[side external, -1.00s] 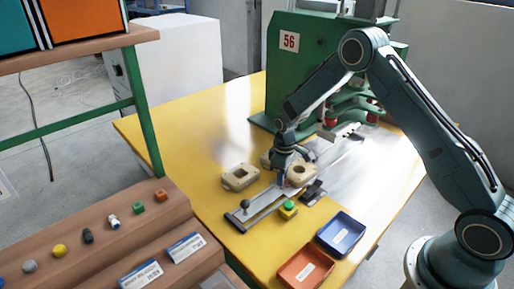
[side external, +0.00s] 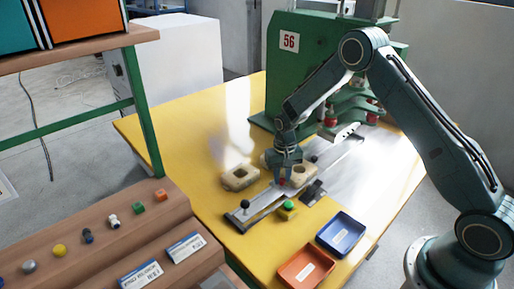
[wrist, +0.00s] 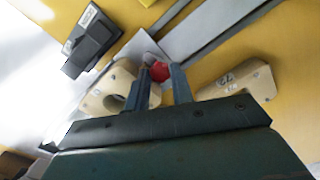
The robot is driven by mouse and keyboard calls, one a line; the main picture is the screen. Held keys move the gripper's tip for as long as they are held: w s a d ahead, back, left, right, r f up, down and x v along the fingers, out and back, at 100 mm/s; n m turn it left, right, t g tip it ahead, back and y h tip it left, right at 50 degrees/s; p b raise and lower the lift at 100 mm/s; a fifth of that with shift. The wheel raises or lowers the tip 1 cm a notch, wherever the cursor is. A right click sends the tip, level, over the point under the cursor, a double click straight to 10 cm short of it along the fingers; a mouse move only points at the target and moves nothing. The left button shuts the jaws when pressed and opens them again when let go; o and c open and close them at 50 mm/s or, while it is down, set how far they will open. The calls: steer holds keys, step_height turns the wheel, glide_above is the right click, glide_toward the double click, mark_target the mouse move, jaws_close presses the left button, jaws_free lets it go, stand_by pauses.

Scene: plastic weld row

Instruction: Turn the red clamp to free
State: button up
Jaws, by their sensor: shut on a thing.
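The red clamp (wrist: 155,94) shows in the wrist view as a small red piece between my gripper's two fingers. In the side external view only a little of its red (side external: 282,181) shows under my gripper (side external: 284,176). My gripper (wrist: 162,72) is shut on the red clamp, low over the metal rail (side external: 262,204). The fingers hide much of the clamp, and I cannot tell which way it is turned.
Beige blocks stand close on both sides: one on the left (side external: 239,177), one by my gripper (side external: 303,172). A green button (side external: 289,205), a blue tray (side external: 341,236) and an orange tray (side external: 305,268) lie in front. The green press (side external: 300,75) stands behind. The yellow table's left is clear.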

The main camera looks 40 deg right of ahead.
mark_target(282, 180)
steer(key=shift+m, duration=0.6)
steer(key=o, duration=0.7)
steer(key=shift+r, duration=0.1)
steer(key=shift+r, duration=6.85)
steer(key=shift+r, duration=0.1)
